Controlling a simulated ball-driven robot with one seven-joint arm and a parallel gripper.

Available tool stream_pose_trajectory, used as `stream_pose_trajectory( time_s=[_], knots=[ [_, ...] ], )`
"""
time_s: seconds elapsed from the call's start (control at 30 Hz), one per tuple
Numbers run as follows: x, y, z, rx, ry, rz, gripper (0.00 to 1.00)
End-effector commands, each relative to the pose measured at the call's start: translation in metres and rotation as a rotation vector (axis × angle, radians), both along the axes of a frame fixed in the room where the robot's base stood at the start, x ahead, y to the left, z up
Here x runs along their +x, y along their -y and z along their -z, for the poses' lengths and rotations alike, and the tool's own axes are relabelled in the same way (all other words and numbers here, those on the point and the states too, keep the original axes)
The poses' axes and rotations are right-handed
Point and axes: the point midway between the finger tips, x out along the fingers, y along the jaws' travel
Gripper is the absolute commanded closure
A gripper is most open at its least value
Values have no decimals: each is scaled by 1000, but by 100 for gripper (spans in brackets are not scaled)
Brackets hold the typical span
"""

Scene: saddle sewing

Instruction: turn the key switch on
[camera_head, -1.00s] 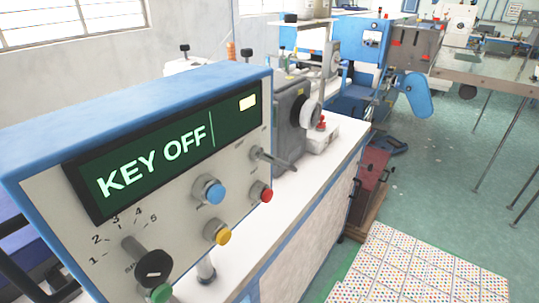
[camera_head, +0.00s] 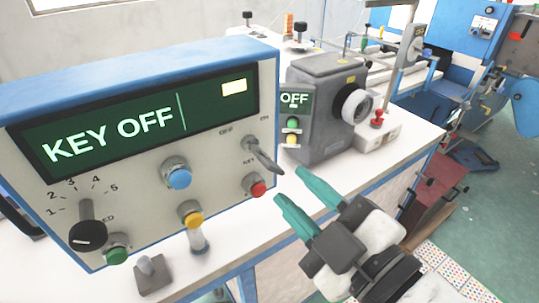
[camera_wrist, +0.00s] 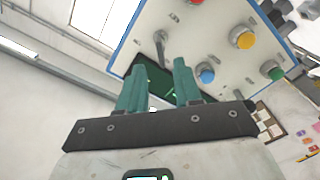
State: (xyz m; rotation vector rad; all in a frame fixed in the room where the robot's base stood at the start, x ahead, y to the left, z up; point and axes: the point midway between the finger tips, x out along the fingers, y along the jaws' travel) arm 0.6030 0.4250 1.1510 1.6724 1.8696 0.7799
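The key switch (camera_head: 262,155) is a grey lever on the right side of the control panel, between small OFF and ON labels. Its handle slants down to the right. The panel's display (camera_head: 120,130) reads KEY OFF. My gripper (camera_head: 288,184) is in front of and below the lever's tip, with its teal fingers apart and nothing between them. In the wrist view the lever (camera_wrist: 161,48) stands just beyond the open fingers (camera_wrist: 160,65). No contact with the lever shows.
Close to the lever are a red button (camera_head: 256,186), a blue button (camera_head: 177,174) and a yellow button (camera_head: 191,215). A dial (camera_head: 87,226) is at left. A grey machine (camera_head: 325,95) stands behind the panel's right edge. The white table (camera_head: 225,238) lies below.

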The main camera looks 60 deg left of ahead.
Motion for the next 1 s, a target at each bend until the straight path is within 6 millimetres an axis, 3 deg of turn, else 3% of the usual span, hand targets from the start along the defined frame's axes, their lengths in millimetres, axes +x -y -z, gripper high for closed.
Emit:
stream_pose_trajectory(
  time_s=[0.2,0.43,0.87,1.0],
  knots=[
    [-6,-42,-2,-2,-3,-4,66],
    [-8,-72,0,-3,-4,-1,66],
    [-9,-82,1,-4,-3,2,66],
    [-9,-82,1,-4,-3,2,77]
  ],
)
